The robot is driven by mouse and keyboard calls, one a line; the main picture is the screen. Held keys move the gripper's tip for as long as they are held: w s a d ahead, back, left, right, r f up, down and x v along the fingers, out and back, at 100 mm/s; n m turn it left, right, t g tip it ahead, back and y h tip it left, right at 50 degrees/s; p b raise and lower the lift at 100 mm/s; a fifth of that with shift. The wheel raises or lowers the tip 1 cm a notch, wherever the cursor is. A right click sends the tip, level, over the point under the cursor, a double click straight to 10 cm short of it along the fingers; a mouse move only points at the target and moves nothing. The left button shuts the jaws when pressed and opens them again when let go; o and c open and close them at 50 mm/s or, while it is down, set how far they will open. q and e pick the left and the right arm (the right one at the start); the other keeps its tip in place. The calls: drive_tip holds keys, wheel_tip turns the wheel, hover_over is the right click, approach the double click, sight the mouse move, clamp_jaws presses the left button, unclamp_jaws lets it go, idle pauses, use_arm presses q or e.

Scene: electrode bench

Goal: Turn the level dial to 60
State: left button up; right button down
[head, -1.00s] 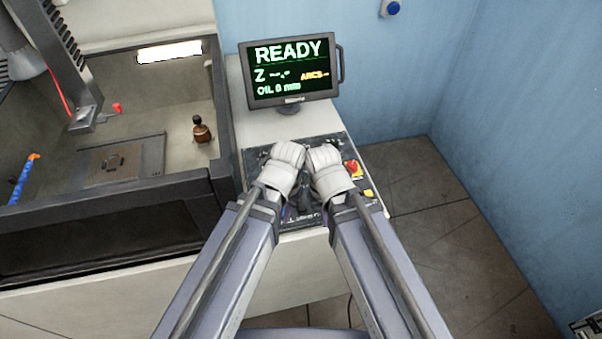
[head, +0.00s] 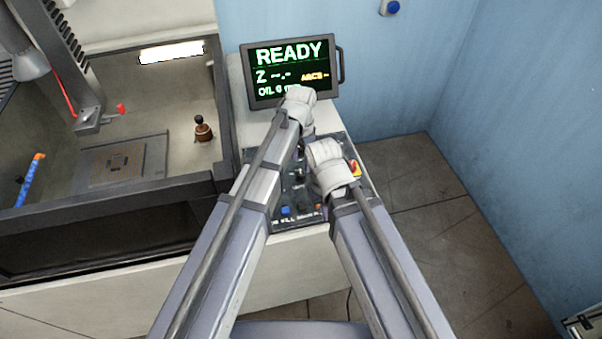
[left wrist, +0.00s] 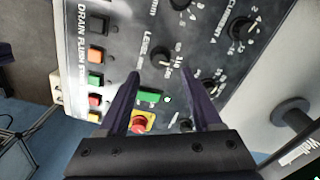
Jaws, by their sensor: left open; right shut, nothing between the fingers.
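The control panel (head: 300,195) lies in front of the screen, partly covered by my arms in the head view. In the left wrist view, a dark round knob (left wrist: 161,57) sits beside the word LEVEL, with scale numbers to its right. Its pointer setting is too small to read. My left gripper (left wrist: 162,72) is open, its two fingers below the knob and apart, with nothing held. In the head view my left gripper (head: 298,100) is in front of the screen's lower edge. My right gripper (head: 322,152) is shut and empty over the panel's right part.
The screen (head: 292,65) reads READY, its lower line partly covered. A red stop button (left wrist: 139,124), a green button (left wrist: 149,97), a CURRENT dial (left wrist: 240,27) and a column of square buttons (left wrist: 96,55) share the panel. An open machine tank (head: 60,195) stands left.

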sight(301, 173)
use_arm(q)
wheel_tip(301, 173, down, 6)
drive_tip(key=b, duration=0.5)
drive_tip(key=shift+c, duration=0.3)
clamp_jaws()
